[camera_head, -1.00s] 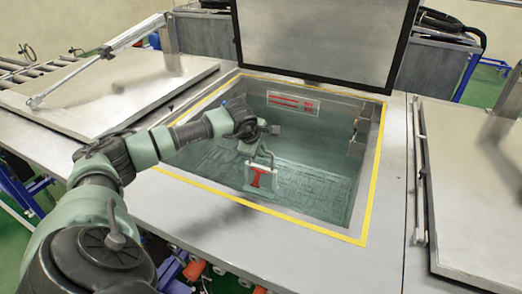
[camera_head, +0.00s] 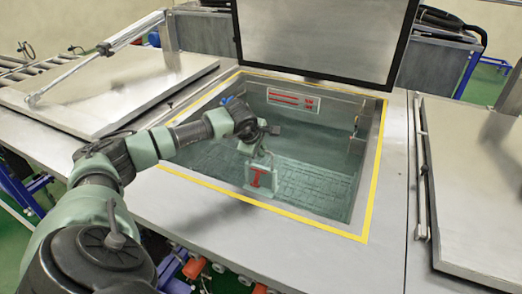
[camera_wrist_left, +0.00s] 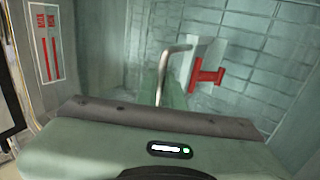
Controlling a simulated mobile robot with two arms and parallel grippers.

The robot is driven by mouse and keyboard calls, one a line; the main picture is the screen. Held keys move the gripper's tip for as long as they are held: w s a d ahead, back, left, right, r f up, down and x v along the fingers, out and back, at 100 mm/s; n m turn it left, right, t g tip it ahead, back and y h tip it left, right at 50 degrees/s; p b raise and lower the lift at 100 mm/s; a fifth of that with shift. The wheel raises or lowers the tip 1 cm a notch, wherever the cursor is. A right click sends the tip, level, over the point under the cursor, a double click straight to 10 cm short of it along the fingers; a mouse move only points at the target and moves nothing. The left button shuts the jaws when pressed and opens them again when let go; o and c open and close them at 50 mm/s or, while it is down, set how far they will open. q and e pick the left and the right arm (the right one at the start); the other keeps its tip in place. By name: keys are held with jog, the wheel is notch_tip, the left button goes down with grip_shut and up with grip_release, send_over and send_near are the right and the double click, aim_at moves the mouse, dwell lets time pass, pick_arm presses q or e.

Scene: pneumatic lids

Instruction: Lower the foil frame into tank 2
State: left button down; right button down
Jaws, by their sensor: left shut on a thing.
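The foil frame is a small pale frame with a red T-shaped piece (camera_head: 262,178). It hangs upright inside the open tank (camera_head: 374,185), which has a yellow border, near the tank's front wall. My left gripper (camera_head: 257,149) is above it, shut on its bent metal handle. The frame looks greenish and dull, as if seen through liquid. In the left wrist view the handle (camera_wrist_left: 164,72) rises from my gripper area, with the red piece (camera_wrist_left: 207,76) beyond it. My right gripper is not in view.
The tank's dark-edged lid (camera_head: 318,38) stands raised at the back. Closed metal lids lie to the left (camera_head: 110,90) and right (camera_head: 475,170). A sign with red lines (camera_head: 292,101) is on the far wall. The right half of the tank is clear.

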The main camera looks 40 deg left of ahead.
pick_arm(q)
jog(key=c, duration=1.5)
grip_release()
jog(key=shift+o, duration=0.2)
jog(key=s+r+p, duration=0.2)
jog(key=r+p, duration=0.1)
jog(key=r, duration=0.6)
jog(key=s+d+r+p, duration=0.1)
jog(key=r+p, duration=0.3)
jog(key=r, duration=0.5)
jog(key=shift+s+d+r, duration=0.2)
jog(key=shift+s+r, duration=0.1)
jog(key=shift+s, duration=0.25)
